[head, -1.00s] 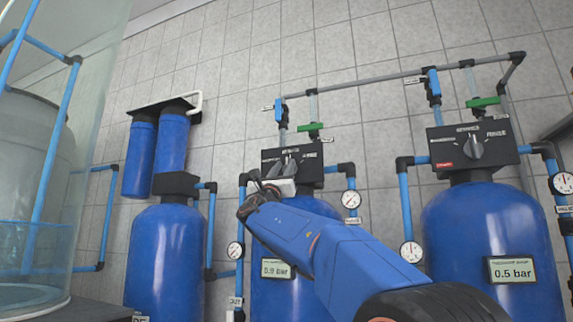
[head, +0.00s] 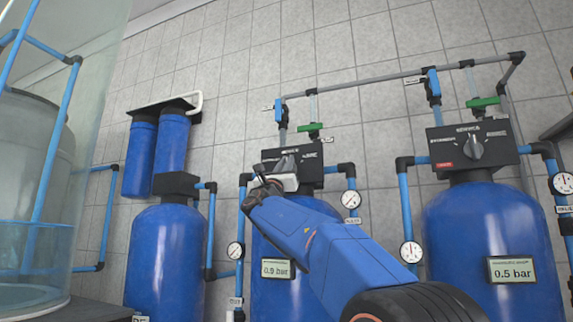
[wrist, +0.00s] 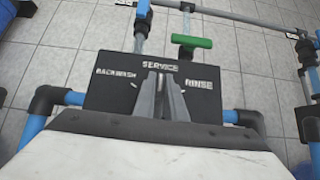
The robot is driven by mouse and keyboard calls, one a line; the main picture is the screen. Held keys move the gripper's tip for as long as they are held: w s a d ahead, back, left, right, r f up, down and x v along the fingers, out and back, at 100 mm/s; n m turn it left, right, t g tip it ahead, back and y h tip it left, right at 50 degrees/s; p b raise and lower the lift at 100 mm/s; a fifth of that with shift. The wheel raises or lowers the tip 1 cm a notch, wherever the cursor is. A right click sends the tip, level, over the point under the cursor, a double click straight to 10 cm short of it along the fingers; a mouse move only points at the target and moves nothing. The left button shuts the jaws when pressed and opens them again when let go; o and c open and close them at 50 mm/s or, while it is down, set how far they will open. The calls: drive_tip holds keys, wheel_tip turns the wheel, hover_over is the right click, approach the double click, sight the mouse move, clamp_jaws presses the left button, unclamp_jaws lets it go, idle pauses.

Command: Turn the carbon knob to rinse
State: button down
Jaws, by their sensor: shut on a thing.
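The black control head (head: 309,165) of the middle blue tank carries the knob that my gripper (head: 284,164) holds. In the wrist view the same black head shows the labels BACKWASH at left, SERVICE at top and RINSE (wrist: 199,84) at right. My grey fingers (wrist: 161,98) are closed together in front of its middle, below SERVICE. They cover the knob almost fully, so its pointer direction cannot be read. The word carbon cannot be read on this tank.
A second black head with a grey knob (head: 474,147) tops the right blue tank (head: 490,235). Blue pipes, gauges (head: 351,199) and a green valve handle (head: 309,127) surround the middle head.

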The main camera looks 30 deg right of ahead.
drive_tip(key=shift+m+g+h, duration=0.3)
drive_tip(key=shift+m+g, duration=0.1)
drive_tip(key=shift+m, duration=0.1)
drive_tip(key=m+g+h, duration=0.1)
drive_tip(key=m+g, duration=0.4)
drive_tip(key=m+g+h, duration=0.2)
drive_tip(key=m+g, duration=0.3)
drive_tip(key=m, duration=0.1)
drive_tip(key=shift+s+d+f+m, duration=0.1)
drive_tip(key=shift+d+f+m, duration=0.1)
drive_tip(key=shift+m, duration=0.1)
drive_tip(key=m+g, duration=0.2)
drive_tip(key=m+g+y, duration=0.1)
drive_tip(key=m+g, duration=0.1)
drive_tip(key=m, duration=0.1)
drive_tip(key=m+g+y, duration=0.1)
drive_tip(key=m+g, duration=0.1)
drive_tip(key=m, duration=0.1)
drive_tip(key=shift+s+d+f+g, duration=0.15)
drive_tip(key=shift+s+f+g, duration=0.05)
drive_tip(key=shift+s+g, duration=0.1)
drive_tip(key=shift+m+y, duration=0.4)
drive_tip(key=shift+m, duration=0.2)
drive_tip(key=c, duration=1.8)
unclamp_jaws()
drive_tip(key=v, duration=1.7)
drive_tip(key=shift+w+f, duration=0.1)
